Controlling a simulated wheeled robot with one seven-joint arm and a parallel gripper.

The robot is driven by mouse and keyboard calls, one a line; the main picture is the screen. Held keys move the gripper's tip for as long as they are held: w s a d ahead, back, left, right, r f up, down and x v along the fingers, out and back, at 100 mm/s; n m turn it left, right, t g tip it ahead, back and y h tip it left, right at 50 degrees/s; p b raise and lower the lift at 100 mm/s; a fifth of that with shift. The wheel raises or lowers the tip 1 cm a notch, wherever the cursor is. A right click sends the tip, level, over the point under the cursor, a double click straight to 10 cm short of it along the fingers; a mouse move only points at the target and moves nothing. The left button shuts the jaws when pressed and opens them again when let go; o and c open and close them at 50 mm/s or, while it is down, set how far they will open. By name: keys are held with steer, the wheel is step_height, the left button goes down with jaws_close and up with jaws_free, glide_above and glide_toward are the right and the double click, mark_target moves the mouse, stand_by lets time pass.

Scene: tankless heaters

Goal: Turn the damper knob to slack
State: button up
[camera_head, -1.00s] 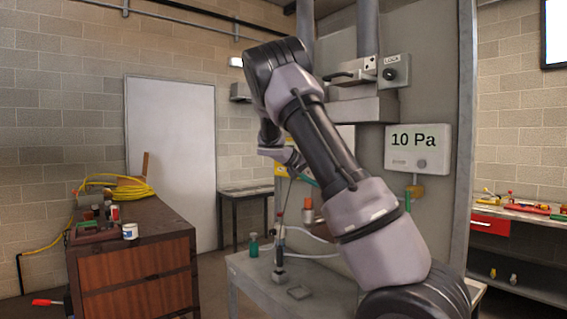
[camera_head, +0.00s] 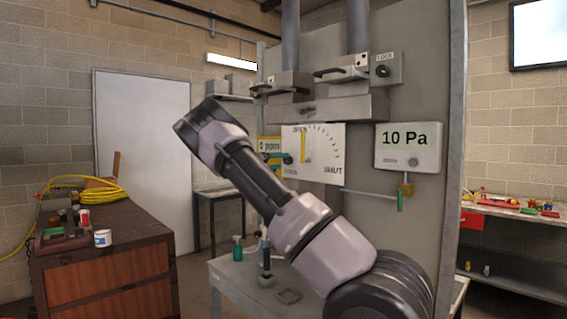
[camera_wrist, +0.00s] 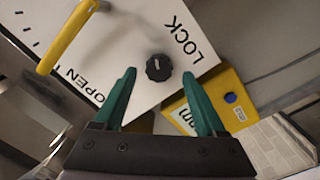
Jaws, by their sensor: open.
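In the wrist view a black round knob (camera_wrist: 159,67) with a pale mark sits on a white dial plate (camera_wrist: 118,88), near the words LOCK and OPEN. A yellow handle (camera_wrist: 68,38) stands out from the plate at the upper left. My gripper (camera_wrist: 159,76) has two green fingers spread apart, one at either side of the knob in the picture; whether they touch it I cannot tell. In the head view the dial plate (camera_head: 325,163) and its yellow handle (camera_head: 303,146) show on the grey panel. My arm hides most of the gripper there. No word "slack" is readable.
A yellow box with a blue button (camera_wrist: 230,98) is beside the plate. A "10 Pa" display (camera_head: 408,146) and a LOCK box with a black knob (camera_head: 383,71) are on the panel. A workbench (camera_head: 100,250) with yellow hose stands left.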

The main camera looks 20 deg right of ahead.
steer(key=shift+x, duration=1.3)
jaws_close()
